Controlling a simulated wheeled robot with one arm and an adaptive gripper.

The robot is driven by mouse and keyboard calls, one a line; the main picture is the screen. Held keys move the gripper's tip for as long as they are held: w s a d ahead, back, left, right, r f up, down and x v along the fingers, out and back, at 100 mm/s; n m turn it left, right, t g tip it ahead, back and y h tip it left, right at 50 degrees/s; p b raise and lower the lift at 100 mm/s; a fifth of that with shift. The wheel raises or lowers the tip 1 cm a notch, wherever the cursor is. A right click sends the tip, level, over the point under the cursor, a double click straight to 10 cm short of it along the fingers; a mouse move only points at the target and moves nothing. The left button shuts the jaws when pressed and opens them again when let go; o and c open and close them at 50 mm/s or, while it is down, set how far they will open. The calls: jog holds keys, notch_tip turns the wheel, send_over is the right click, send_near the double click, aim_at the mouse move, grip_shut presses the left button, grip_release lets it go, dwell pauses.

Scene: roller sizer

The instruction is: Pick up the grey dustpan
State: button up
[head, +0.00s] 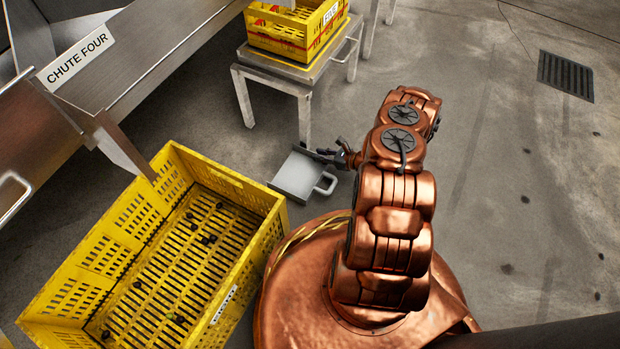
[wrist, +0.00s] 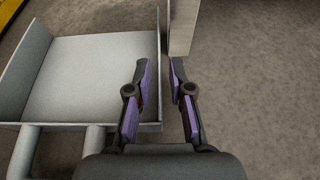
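The grey dustpan (head: 297,172) lies on the floor, right of the yellow crate, with its looped handle (head: 326,184) toward the right. In the wrist view the dustpan (wrist: 90,80) fills the left side, its handle bars (wrist: 60,145) at the bottom left. My gripper (head: 330,153) is at the pan's right side near the table leg. In the wrist view my gripper (wrist: 160,72) is open; the left finger overlaps the pan and the right finger is outside it, with the pan's side wall appearing between them. I cannot tell whether they touch it.
A yellow crate (head: 225,178) with several small dark round things stands at left. A metal table (head: 303,75) bearing another yellow crate (head: 300,40) stands behind; its leg (wrist: 183,25) is just ahead of my fingers. A floor grate (head: 565,76) lies at right. The right floor is mostly clear.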

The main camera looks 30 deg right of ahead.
grip_shut()
jog(key=shift+r, duration=0.15)
